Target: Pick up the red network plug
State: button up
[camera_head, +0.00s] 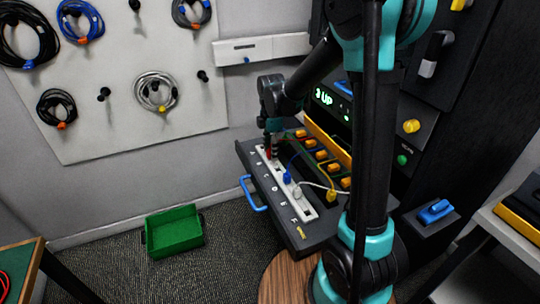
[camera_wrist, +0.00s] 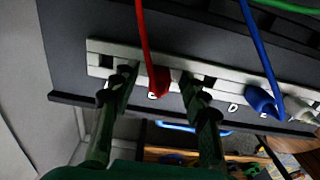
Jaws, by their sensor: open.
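The red network plug (camera_wrist: 158,82) sits in the white socket strip (camera_wrist: 100,60) in the wrist view, near the letter B or C, with its red cable (camera_wrist: 142,35) running up out of the picture. My gripper (camera_wrist: 157,86) is open, with one dark finger on each side of the red plug and a visible gap to it on both sides. In the head view my gripper (camera_head: 270,145) is down at the far end of the strip (camera_head: 307,208), and the plug there is mostly hidden by it.
A blue plug (camera_wrist: 262,100) and a white plug (camera_wrist: 300,108) sit farther right along the strip. A blue handle (camera_head: 253,194) juts from the shelf front. A green bin (camera_head: 174,233) stands on the floor.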

jog(key=shift+f, duration=0.3)
jog(key=shift+c, duration=0.4)
grip_shut()
jog(key=shift+r, duration=0.1)
notch_tip(320, 180, up, 23)
jog(key=shift+r, duration=0.2)
dwell(0.8)
jog(key=shift+d+f, duration=0.1)
jog(key=shift+f, duration=0.05)
